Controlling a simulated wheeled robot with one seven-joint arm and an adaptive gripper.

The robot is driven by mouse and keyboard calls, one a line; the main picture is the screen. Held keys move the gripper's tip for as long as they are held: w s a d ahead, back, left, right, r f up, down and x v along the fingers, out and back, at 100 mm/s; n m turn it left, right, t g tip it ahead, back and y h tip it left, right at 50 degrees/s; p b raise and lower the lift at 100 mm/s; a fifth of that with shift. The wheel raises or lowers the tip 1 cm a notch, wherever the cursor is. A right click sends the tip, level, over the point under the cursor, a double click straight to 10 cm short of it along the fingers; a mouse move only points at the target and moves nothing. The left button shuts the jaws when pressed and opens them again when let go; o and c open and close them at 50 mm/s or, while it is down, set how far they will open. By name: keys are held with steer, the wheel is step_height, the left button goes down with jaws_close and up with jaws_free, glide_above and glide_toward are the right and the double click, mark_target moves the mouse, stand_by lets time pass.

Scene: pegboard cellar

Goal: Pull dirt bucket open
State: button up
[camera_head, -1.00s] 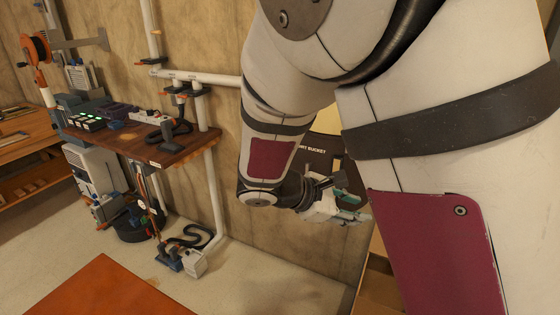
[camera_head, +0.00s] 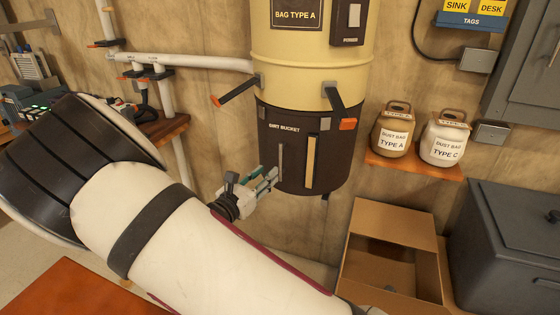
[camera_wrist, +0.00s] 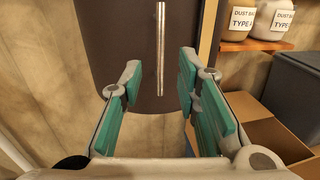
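The dirt bucket (camera_head: 295,185) is the dark brown lower drum of a cream wall unit, seated against its upper part. It also fills the top middle of the wrist view (camera_wrist: 115,45). A vertical metal handle (camera_head: 280,162) is on its front; in the wrist view the handle (camera_wrist: 160,50) lines up between my fingers. My gripper (camera_head: 268,180) is open, its green-padded fingers just in front of the bucket's lower left. In the wrist view my gripper (camera_wrist: 159,78) is empty, with a gap on both sides of the handle. Orange-tipped levers stick out at left (camera_head: 237,91) and right (camera_head: 338,105) above.
An open cardboard box (camera_head: 395,215) sits below right, beside a dark grey chest (camera_head: 510,240). Two dust bag jars (camera_head: 394,130) (camera_head: 445,140) stand on a small wooden shelf (camera_head: 415,167). A white pipe (camera_head: 200,62) joins the unit from the left. An orange-brown surface (camera_head: 80,290) is at lower left.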

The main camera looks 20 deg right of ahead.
mark_target(280, 161)
steer(key=x, duration=0.8)
steer(key=shift+w+d, duration=0.2)
steer(key=shift+d, duration=0.1)
steer(key=shift+c, duration=0.6)
jaws_close()
